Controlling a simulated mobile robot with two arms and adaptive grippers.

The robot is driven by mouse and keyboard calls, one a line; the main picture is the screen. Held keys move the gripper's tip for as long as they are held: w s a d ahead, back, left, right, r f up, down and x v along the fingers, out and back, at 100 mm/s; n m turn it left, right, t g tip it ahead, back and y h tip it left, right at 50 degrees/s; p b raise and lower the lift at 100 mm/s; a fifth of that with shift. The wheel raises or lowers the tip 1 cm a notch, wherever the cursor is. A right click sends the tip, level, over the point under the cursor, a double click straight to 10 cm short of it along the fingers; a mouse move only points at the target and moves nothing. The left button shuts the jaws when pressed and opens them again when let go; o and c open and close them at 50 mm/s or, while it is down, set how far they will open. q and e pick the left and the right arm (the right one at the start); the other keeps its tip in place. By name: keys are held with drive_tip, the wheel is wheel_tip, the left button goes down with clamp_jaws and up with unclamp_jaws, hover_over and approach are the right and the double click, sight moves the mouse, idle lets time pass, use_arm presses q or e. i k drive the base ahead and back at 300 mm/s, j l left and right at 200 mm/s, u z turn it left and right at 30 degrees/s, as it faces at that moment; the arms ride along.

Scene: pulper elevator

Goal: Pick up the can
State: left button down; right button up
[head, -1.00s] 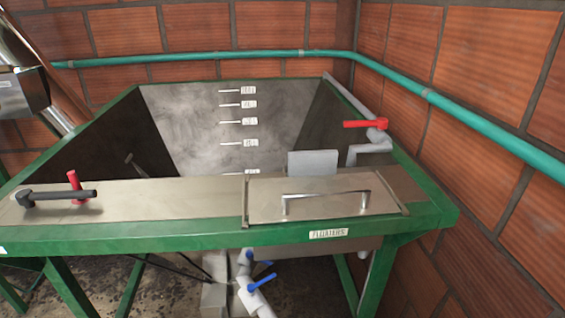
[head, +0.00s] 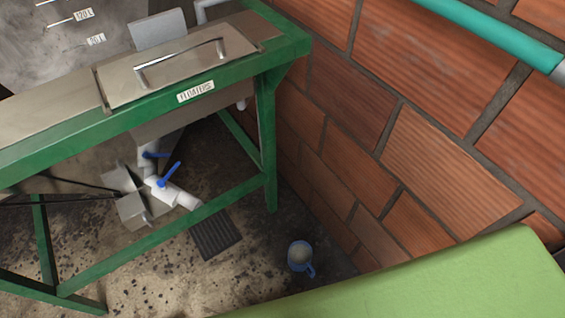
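A small blue-grey can (head: 299,257) with a handle on its lower right side stands on the floor in the head view, at the bottom centre. It appears upright, and its pale round top faces up. It is between the green frame's right leg and a light green surface, close to the brick wall. Neither of my grippers is in view, and nothing is touching the can.
The green metal frame (head: 267,140) holds a steel tank with a handled lid (head: 180,68). White pipes with blue valves (head: 169,174) hang below. A dark floor grate (head: 215,234) lies left of the can. A brick wall (head: 400,150) closes the right. A light green surface (head: 450,285) fills the lower right.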

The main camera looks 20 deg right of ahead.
sight(299, 252)
drive_tip(key=k+l+z, duration=0.15)
drive_tip(key=k, duration=0.35)
drive_tip(key=k+l+z, duration=0.2)
drive_tip(key=k, duration=0.3)
drive_tip(key=l, duration=0.1)
